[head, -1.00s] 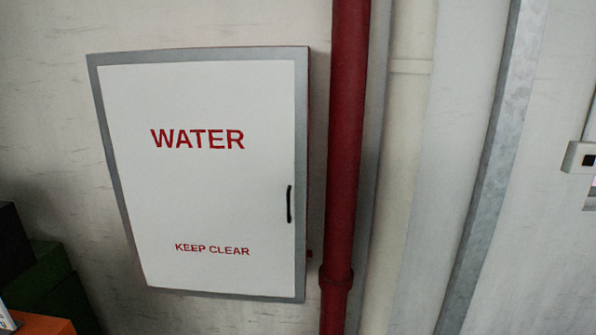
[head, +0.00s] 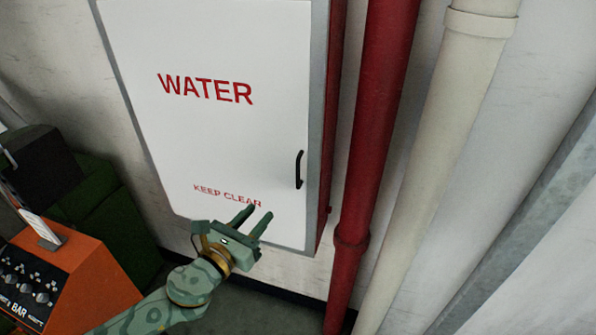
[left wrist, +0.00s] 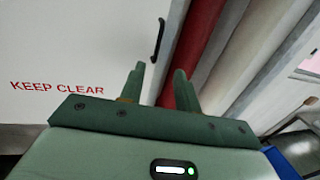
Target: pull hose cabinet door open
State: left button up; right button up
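The hose cabinet door (head: 215,140) is white with red WATER and KEEP CLEAR lettering and a grey frame, and it looks shut. Its black vertical handle (head: 299,170) sits near the lower right edge. My green left gripper (head: 257,215) is open and empty, in front of the door's lower part, below and left of the handle. In the left wrist view the handle (left wrist: 158,40) shows beyond the open fingers (left wrist: 157,78), apart from them, with the door (left wrist: 70,50) on the left. My right gripper is in neither view.
A red pipe (head: 370,150) runs close along the cabinet's right side, with a cream pipe (head: 440,150) beside it. An orange control box (head: 75,270) with knobs stands at the lower left, near a green box (head: 115,225). Bare floor shows below the cabinet.

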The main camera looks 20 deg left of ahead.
aim_at(297, 171)
pick_arm(q)
jog(key=x, duration=1.6)
jog(key=shift+w+d+f+p, duration=0.1)
jog(key=shift+w+d+p, duration=0.05)
jog(key=shift+p, duration=0.25)
grip_shut()
